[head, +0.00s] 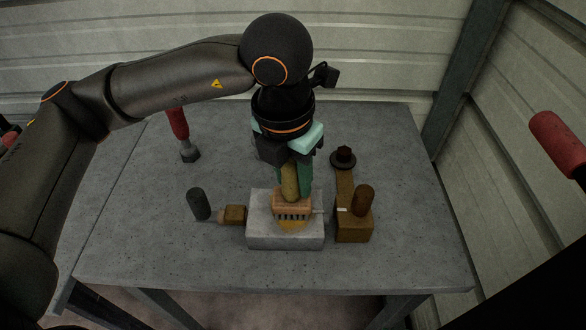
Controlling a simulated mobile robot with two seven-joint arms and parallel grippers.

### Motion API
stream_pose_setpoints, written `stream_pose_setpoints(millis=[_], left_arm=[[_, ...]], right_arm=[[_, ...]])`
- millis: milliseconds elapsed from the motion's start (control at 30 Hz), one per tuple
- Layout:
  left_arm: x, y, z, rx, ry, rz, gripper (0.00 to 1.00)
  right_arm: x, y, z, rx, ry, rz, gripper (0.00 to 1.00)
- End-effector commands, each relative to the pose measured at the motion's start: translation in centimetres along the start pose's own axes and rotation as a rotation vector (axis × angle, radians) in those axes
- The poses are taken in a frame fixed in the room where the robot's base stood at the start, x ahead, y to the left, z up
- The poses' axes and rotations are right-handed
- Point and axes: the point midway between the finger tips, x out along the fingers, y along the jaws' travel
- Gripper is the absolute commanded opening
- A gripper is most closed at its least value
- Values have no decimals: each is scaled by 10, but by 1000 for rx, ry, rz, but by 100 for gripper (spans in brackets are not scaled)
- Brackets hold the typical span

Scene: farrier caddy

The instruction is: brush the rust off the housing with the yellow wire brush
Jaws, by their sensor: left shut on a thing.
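My left gripper (290,178) comes down from above over the middle of the table and is shut on the wire brush (291,206). The brush has a yellowish handle, partly hidden between the fingers, and a tan head with its bristles pointing down. The housing appears to be the pale grey block (262,238) on the table. The brush head is over its top, beside an orange-yellow patch (291,225) that looks like rust. I cannot tell whether the bristles touch the block. My right gripper is not in view.
A dark cylinder (199,204) and small brown block (235,214) are left. The table's (130,230) front left is clear.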

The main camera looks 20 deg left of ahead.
Motion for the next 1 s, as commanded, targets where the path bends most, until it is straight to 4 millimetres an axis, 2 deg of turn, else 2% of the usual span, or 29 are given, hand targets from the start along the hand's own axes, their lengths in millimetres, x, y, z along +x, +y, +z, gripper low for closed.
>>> stream_pose_setpoints(millis=[267, 633, 1000], left_arm=[[2, -8, -14, 3, 8, -1, 0], [3, -5, -8, 3, 9, 0, 0], [-2, -19, -28, 6, 11, -1, 0]], right_arm=[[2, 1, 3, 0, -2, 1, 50], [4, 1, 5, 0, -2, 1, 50], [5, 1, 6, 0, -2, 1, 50]])
